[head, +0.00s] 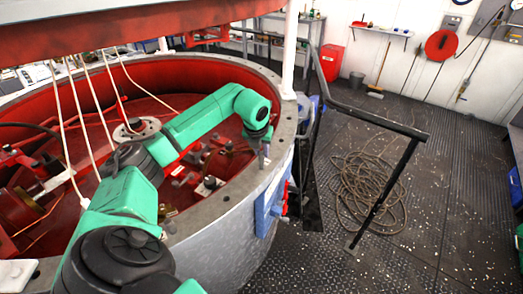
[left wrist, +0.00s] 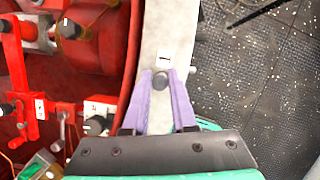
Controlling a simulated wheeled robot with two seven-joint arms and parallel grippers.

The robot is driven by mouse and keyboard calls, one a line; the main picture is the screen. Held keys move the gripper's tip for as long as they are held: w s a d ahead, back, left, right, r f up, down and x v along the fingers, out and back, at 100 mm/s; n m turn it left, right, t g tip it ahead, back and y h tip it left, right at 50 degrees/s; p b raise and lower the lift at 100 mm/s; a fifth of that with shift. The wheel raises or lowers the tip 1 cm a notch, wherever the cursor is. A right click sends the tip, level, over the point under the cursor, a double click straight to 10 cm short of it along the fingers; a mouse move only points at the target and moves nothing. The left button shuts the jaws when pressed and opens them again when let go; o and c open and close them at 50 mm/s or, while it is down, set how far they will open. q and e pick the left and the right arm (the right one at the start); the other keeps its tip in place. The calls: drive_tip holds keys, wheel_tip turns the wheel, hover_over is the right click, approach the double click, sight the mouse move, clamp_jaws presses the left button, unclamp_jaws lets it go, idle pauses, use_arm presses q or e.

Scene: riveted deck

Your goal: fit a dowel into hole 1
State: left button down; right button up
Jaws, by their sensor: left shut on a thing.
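My left gripper (head: 264,150) hangs over the grey flat rim (head: 244,196) of the big round red-lined vessel. In the left wrist view, its two purple fingers (left wrist: 160,74) are closed on a dark round dowel (left wrist: 160,81), seen end-on. The dowel is over the rim, just beside a white label marked 1 (left wrist: 163,57). Hole 1 itself does not show; the dowel and fingers cover that spot. I cannot tell whether the dowel's lower end touches the rim or is in the hole. My right gripper is not in view.
Inside the vessel are red machinery and a small crank (left wrist: 62,130). White cords (head: 95,100) hang at the left. A black handrail (head: 385,185) and coiled rope (head: 368,190) are to the right. The dark floor beyond is mostly clear.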

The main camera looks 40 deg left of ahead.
use_arm(q)
drive_tip(key=shift+f+b, duration=0.45)
drive_tip(key=shift+f, duration=0.25)
idle(0.5)
drive_tip(key=c, duration=0.6)
unclamp_jaws()
drive_tip(key=shift+c, duration=0.2)
drive_tip(key=b+v, duration=0.1)
drive_tip(key=v, duration=1.3)
drive_tip(key=shift+r, duration=0.3)
drive_tip(key=shift+s, duration=0.1)
